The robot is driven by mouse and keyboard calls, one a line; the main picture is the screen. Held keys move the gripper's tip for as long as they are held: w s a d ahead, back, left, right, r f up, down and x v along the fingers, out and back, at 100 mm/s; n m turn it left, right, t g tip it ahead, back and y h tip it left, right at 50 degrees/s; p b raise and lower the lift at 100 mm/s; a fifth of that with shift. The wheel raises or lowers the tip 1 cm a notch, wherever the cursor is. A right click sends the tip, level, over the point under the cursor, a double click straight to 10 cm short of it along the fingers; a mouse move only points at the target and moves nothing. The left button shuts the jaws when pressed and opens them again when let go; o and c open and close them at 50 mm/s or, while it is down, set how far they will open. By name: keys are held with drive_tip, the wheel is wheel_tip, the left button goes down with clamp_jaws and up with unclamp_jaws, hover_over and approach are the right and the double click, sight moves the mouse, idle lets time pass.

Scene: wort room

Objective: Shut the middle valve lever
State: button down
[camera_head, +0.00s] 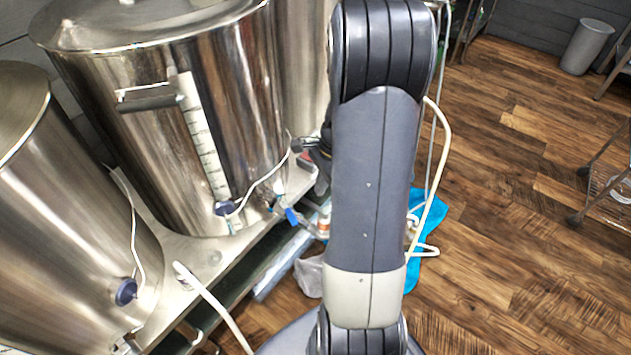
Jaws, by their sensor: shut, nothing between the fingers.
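The middle steel kettle (190,110) stands on a metal stand. Low on its right side is a small valve with a blue lever (291,216), which slants downward. The picture is too small to tell how far the valve is turned. My arm fills the centre and covers much of what lies behind it. The dark end of my gripper (301,146) shows left of the arm, beside the kettle wall and above the blue lever. It looks shut and empty, and appears apart from the lever. Most of the gripper is hidden behind the arm.
Another steel kettle (60,230) stands at the left, with a third partly behind my arm. White cables run from round blue fittings (226,208). A blue cloth (422,222) lies on the floor behind the arm. The wooden floor (500,200) at right is largely clear.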

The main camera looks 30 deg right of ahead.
sight(288, 211)
drive_tip(key=shift+w+a+f+b, duration=0.15)
drive_tip(key=shift+a+f+b, duration=0.1)
drive_tip(key=shift+a+f, duration=1.25)
drive_tip(key=shift+w+a+f+b, duration=0.1)
drive_tip(key=shift+a+f+b, duration=0.15)
drive_tip(key=shift+a+f, duration=1.2)
drive_tip(key=shift+d+f, duration=0.1)
drive_tip(key=shift+d, duration=0.05)
